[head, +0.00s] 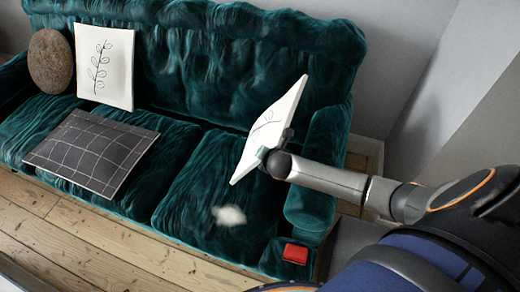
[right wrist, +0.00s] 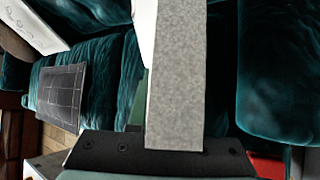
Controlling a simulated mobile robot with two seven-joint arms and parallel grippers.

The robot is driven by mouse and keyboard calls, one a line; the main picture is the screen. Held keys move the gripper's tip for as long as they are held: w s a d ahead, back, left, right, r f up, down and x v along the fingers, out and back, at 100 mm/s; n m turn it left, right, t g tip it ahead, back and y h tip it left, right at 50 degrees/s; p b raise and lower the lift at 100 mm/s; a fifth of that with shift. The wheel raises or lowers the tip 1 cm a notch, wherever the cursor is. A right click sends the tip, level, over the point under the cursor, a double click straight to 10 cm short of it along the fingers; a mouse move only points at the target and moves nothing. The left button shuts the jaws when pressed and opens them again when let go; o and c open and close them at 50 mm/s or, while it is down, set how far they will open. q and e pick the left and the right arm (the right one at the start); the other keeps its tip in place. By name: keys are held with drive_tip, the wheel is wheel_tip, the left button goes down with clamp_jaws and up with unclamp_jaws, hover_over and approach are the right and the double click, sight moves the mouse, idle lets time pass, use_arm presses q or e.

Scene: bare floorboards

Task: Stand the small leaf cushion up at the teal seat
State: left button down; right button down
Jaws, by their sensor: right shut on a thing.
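The leaf cushion (head: 266,125), white with a dark leaf drawing, is held by my right gripper (head: 268,153) above the right-hand seat of the teal sofa (head: 185,195). It is tilted, its top leaning right, and appears clear of the seat and backrest. My gripper is shut on its lower right edge. In the right wrist view a white strip of the cushion (right wrist: 145,30) shows beside a grey finger, which hides most of the rest. My left gripper is out of view.
Another white leaf cushion (head: 104,68) stands against the backrest at left, beside a round brown cushion (head: 50,61). A dark checked cushion (head: 90,152) lies on the left seats. A white fluffy thing (head: 229,215) and a red item (head: 295,253) lie near the right front.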

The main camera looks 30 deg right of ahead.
drive_tip(key=s+d+f+b, duration=0.3)
drive_tip(key=f+b, duration=0.3)
drive_tip(key=f, duration=0.2)
drive_tip(key=shift+s+d+f, duration=0.15)
drive_tip(key=shift+s+d, duration=0.15)
drive_tip(key=shift+s, duration=0.3)
